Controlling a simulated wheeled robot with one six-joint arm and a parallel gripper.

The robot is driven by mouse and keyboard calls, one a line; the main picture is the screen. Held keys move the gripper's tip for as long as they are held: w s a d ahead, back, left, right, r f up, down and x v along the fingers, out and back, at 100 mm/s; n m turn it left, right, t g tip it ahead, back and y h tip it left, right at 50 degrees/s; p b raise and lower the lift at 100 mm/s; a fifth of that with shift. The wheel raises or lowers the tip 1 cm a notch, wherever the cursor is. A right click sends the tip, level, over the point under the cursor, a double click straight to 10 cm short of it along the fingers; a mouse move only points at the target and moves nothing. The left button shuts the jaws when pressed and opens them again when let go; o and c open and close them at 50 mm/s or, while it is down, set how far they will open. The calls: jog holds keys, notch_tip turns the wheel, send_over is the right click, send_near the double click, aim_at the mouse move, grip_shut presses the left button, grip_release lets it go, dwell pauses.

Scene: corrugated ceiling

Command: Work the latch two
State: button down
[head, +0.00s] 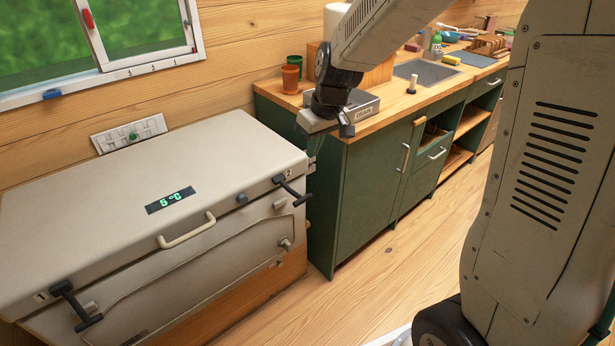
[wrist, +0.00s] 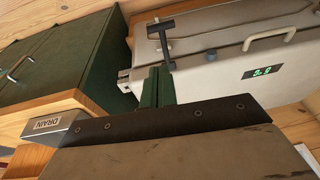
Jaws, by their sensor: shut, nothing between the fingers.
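Latch two (head: 292,190) is a dark T-shaped handle by the small "2" mark, at the right front of a pale chest freezer (head: 110,185). It slants down and outward from the lid's edge; I cannot tell whether it is fastened. In the wrist view the latch (wrist: 163,38) stands just beyond my fingertips. My gripper (head: 312,152) hangs above and slightly right of the latch, apart from it in the head view. In the wrist view its green fingers (wrist: 158,85) are together and empty. The lid is down.
Another dark latch (head: 76,305), marked "1", is at the freezer's left front. A pale lid handle (head: 187,230) sits between. A green cabinet (head: 365,185) with a wooden counter and grey "DRAIN" box (wrist: 55,123) stands close right. Floor in front is clear.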

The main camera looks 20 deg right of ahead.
aim_at(302, 197)
jog(key=x, duration=0.8)
jog(key=s+x, duration=0.1)
jog(key=x, duration=0.3)
jog(key=shift+a+f, duration=0.1)
jog(key=shift+f, duration=0.8)
jog(key=shift+s+f, duration=0.1)
